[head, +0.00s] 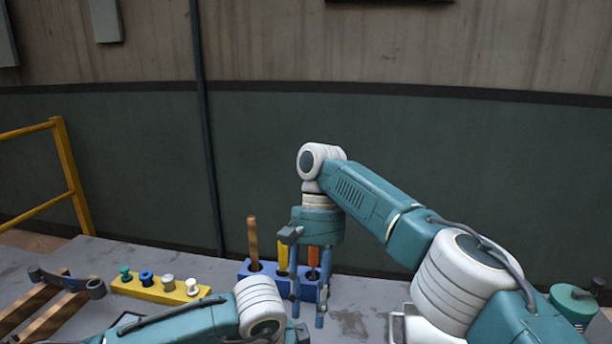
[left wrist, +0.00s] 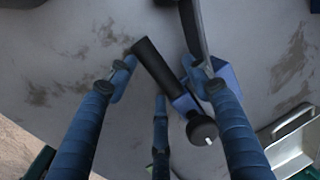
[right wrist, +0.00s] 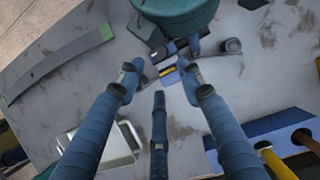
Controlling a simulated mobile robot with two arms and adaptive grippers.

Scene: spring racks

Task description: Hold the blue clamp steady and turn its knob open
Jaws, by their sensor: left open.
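The blue clamp (left wrist: 183,102) lies beyond my left fingertips in the left wrist view, with a round black knob (left wrist: 202,130) and a black cylinder (left wrist: 152,60). My left gripper (left wrist: 160,68) is open, with the black cylinder beside its left fingertip; contact is unclear. My right gripper (head: 308,316) hangs fingers-down near the middle of the head view. In the right wrist view its fingers are apart, and a blue part with a yellow stripe (right wrist: 168,72) shows between and beyond them. The head view hides the clamp behind my arms.
A blue block (head: 244,270) holds upright tool handles behind my right gripper. A yellow rack (head: 150,291) with several knobs and wooden slats (head: 38,322) lie at left. A teal canister (head: 572,306) stands at right. A metal-handled plate (right wrist: 112,146) lies on the table.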

